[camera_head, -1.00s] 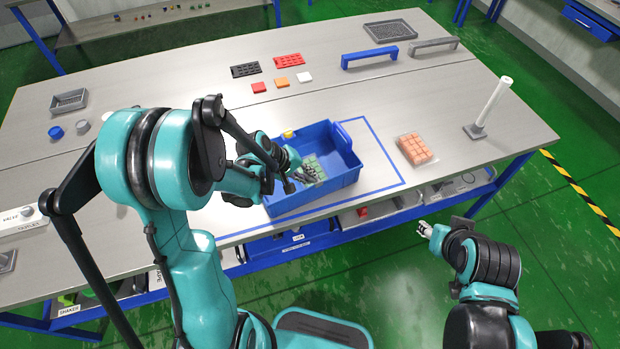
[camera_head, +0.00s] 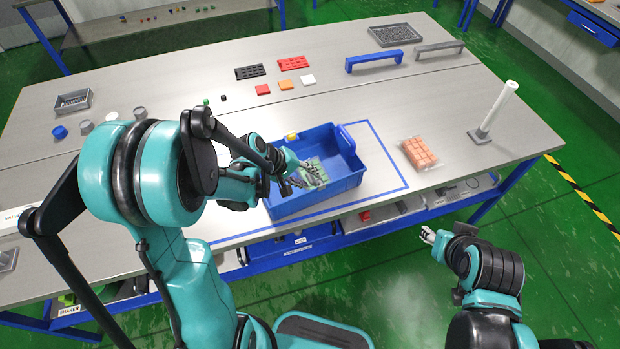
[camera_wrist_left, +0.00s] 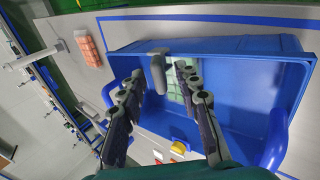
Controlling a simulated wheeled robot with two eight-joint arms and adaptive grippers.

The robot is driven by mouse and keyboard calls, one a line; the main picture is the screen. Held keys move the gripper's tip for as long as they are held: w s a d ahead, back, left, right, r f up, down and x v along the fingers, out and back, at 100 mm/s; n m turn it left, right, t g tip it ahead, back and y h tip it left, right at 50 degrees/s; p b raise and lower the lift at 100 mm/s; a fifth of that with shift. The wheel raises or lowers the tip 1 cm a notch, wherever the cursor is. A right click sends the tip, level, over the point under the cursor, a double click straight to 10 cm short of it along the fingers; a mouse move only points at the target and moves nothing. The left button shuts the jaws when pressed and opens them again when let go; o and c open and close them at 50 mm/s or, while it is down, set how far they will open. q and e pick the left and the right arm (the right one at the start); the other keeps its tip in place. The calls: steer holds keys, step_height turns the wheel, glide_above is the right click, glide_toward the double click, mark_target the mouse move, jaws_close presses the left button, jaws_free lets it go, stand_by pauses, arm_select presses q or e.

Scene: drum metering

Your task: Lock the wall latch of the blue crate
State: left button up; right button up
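The blue crate (camera_head: 347,179) stands inside a blue outline at the table's front edge. In the left wrist view, a grey lever-like part (camera_wrist_left: 158,72), apparently the wall latch, sits on the crate's near wall (camera_wrist_left: 220,42) and hangs inward. A bag of green blocks (camera_wrist_left: 174,90) lies in the crate, also visible in the head view (camera_head: 315,172). My left gripper (camera_wrist_left: 161,72) is open over the crate, one finger on each side of the grey part; contact cannot be told. My right gripper (camera_head: 427,236) hangs off the table's front, too small to tell its opening.
A bag of orange blocks (camera_head: 419,153) lies right of the crate, with a white post (camera_head: 497,108) beyond. A yellow piece (camera_head: 291,137) sits at the crate's far wall. Blue (camera_head: 374,58) and grey handles (camera_head: 438,47) stand behind.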

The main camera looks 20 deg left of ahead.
arm_select(q)
steer(key=v, duration=1)
steer(key=shift+r, duration=0.15)
steer(key=shift+s, duration=0.15)
steer(key=s+d+f+m+t+y+b, duration=0.2)
steer(key=s+m+y+b, duration=0.3)
steer(key=s, duration=0.6)
steer(key=d+f+m+b, duration=0.1)
steer(key=m+b, duration=0.1)
steer(key=m, duration=0.1)
steer(key=shift+o, duration=0.3)
steer(key=shift+f, duration=0.1)
stand_by(1.0)
